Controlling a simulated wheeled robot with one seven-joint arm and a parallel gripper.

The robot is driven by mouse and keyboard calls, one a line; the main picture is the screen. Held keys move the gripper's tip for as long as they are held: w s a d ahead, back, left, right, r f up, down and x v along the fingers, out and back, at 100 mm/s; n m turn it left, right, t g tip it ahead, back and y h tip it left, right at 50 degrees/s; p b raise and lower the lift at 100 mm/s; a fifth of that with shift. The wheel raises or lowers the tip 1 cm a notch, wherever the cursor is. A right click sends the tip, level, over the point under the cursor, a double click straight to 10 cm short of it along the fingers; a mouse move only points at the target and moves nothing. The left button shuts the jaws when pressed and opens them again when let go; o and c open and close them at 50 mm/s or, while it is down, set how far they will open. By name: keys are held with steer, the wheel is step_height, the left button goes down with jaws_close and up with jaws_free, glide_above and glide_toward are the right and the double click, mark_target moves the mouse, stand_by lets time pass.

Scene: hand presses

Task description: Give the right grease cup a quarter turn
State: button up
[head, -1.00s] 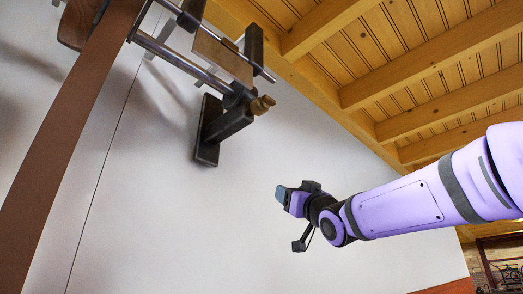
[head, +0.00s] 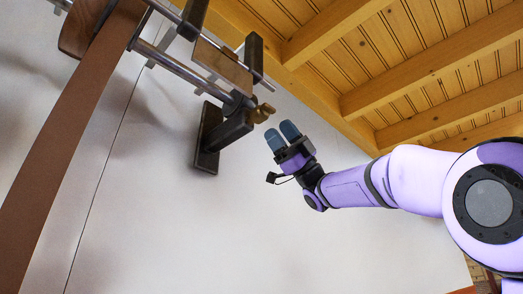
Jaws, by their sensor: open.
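A brass grease cup (head: 262,113) with a winged shape sits at the right end of a dark bracket and steel shaft, high on the white wall. My gripper (head: 281,136) is just right of and below the cup in the picture, its two blue-grey fingers pointing up and toward the left. The fingers stand apart with nothing between them. A gap shows between the fingertips and the cup, though the depth between them is hard to judge. No other grease cup can be made out.
A dark wall bracket (head: 209,138) holds the steel shaft (head: 182,66). A wide brown belt (head: 62,140) runs down at the left from a wooden pulley (head: 80,28). Timber ceiling beams (head: 425,85) are at upper right. The wall (head: 240,230) below is clear.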

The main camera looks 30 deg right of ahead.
mark_target(263, 112)
steer(key=x, duration=0.8)
steer(key=shift+a+r, duration=0.1)
steer(key=shift+r, duration=0.05)
